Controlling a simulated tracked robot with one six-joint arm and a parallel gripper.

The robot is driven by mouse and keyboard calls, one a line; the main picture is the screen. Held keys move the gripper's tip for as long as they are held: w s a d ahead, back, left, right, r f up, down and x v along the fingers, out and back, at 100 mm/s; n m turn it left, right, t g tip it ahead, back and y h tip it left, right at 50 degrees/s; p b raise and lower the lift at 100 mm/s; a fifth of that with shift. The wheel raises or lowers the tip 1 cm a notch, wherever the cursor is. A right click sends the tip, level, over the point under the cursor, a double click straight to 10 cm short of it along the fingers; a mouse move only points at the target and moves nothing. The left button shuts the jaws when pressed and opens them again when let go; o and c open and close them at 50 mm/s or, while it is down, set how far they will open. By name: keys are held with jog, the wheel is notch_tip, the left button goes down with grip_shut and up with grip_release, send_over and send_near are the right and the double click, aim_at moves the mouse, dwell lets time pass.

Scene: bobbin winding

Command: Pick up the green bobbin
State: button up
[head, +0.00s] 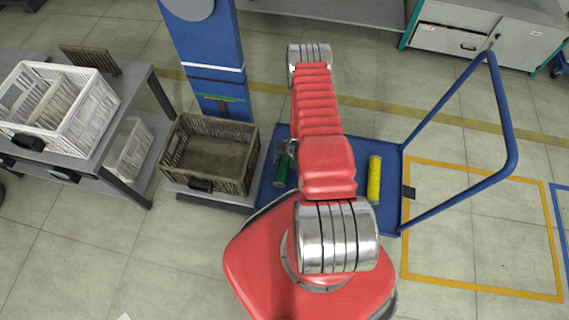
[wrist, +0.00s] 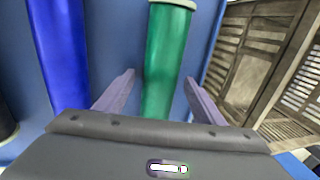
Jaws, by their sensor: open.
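The green bobbin (wrist: 168,50) stands out in the middle of the wrist view, with a pale end at its top. My gripper (wrist: 160,80) is open, with one finger to the left of the bobbin and one to the right. Gaps show on both sides, and I cannot tell whether the fingers reach far enough around it. In the head view the green bobbin (head: 281,174) lies on the blue cart deck (head: 391,216), just left of my red arm. The gripper, largely hidden there, is just above it.
A blue bobbin (wrist: 60,50) is left of the green one in the wrist view. A yellow bobbin (head: 374,180) lies right of my arm. A brown slatted crate (head: 252,160) stands left of the cart. The cart's blue handle (head: 505,110) rises at right.

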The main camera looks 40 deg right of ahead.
aim_at(285, 162)
jog(key=shift+c, duration=0.2)
jog(key=c, duration=1.3)
jog(key=shift+r, duration=0.2)
jog(key=shift+w+a+r+v, duration=0.1)
jog(key=shift+w+a+v, duration=0.15)
jog(key=shift+v, duration=1.35)
jog(key=shift+w+a+r+v, duration=0.1)
jog(key=shift+w+a+v, duration=0.15)
jog(key=shift+v, duration=1.3)
jog(key=shift+w+a+v, duration=0.15)
jog(key=shift+w+v, duration=0.1)
jog(key=shift+v, duration=1.35)
